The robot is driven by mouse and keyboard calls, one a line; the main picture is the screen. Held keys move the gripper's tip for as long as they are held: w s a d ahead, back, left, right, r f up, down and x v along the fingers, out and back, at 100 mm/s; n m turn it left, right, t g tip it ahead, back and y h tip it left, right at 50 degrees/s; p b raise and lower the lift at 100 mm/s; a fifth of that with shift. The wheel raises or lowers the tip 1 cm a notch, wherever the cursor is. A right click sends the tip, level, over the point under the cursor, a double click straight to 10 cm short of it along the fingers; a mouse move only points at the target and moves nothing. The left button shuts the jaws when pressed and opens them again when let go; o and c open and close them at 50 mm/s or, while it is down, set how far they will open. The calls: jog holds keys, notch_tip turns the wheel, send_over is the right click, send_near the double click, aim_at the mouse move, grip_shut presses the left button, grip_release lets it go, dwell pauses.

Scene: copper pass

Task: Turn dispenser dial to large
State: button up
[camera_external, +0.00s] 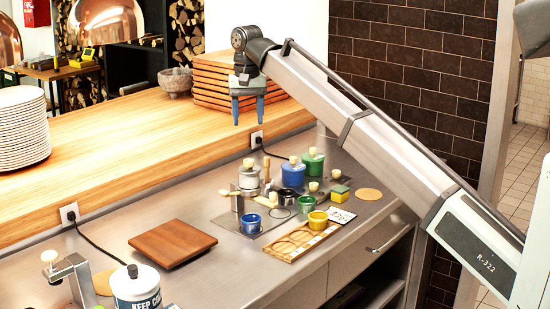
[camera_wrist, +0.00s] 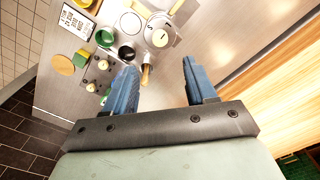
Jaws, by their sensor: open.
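A grey metal device with a cream knob (camera_external: 49,256) stands at the front left of the steel counter; I cannot tell whether this is the dispenser. My gripper (camera_external: 249,118) is open and empty, pointing down above the counter near the wooden ledge. Its blue fingers (camera_wrist: 158,68) are spread in the wrist view, with nothing between them.
Several lidded pots, including a blue pot (camera_external: 293,174), and small cups crowd the middle of the counter. A wooden board (camera_external: 173,243) lies left of them. Stacked plates (camera_external: 22,128) and stacked boards (camera_external: 215,84) stand on the ledge. Bare steel surrounds the wooden board.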

jog(key=shift+r, duration=0.95)
